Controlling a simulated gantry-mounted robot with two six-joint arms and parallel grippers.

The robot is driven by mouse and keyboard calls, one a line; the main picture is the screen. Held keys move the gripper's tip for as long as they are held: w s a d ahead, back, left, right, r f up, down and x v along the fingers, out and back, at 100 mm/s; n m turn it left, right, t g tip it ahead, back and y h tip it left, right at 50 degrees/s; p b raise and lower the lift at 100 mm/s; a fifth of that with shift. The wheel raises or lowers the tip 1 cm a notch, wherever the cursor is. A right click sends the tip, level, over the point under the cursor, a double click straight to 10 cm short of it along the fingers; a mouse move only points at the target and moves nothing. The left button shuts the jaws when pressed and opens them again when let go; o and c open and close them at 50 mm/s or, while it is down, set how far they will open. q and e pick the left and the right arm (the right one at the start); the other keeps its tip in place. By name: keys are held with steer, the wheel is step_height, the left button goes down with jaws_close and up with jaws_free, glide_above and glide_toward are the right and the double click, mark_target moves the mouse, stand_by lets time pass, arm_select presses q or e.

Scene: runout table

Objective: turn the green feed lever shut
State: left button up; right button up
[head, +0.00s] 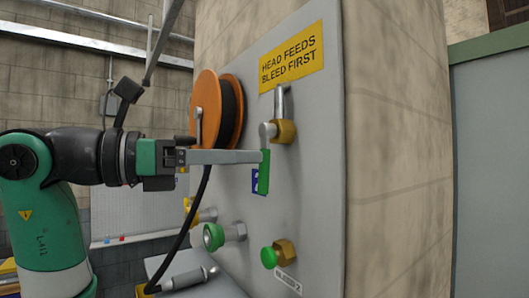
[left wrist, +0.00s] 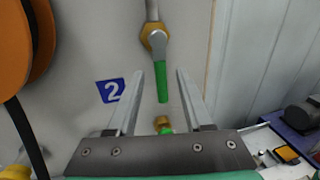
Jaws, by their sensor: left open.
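The green feed lever (head: 264,172) hangs down from a brass valve (head: 284,132) on the grey panel, below the yellow sign. In the left wrist view the green lever (left wrist: 162,82) points down from its grey hub, under a brass nut (left wrist: 152,36). My left gripper (head: 264,157) is at the lever in the head view. In the left wrist view its two long fingers (left wrist: 160,72) are open, one on each side of the lever's lower part, with gaps on both sides. My right gripper is not in view.
An orange hose reel (head: 204,108) with a black hose is on the panel left of the lever. Below are a green-ringed coupling (head: 213,236) and a green-capped brass fitting (head: 269,257). A blue number 2 label (left wrist: 111,90) is left of the fingers.

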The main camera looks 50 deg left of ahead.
mark_target(265, 157)
arm_select(q)
steer(key=x, duration=0.4)
steer(key=shift+w+d+p, duration=0.1)
steer(key=shift+w+p, duration=0.15)
steer(key=shift+p, duration=0.05)
steer(key=shift+c, duration=0.3)
jaws_close()
stand_by(0.9)
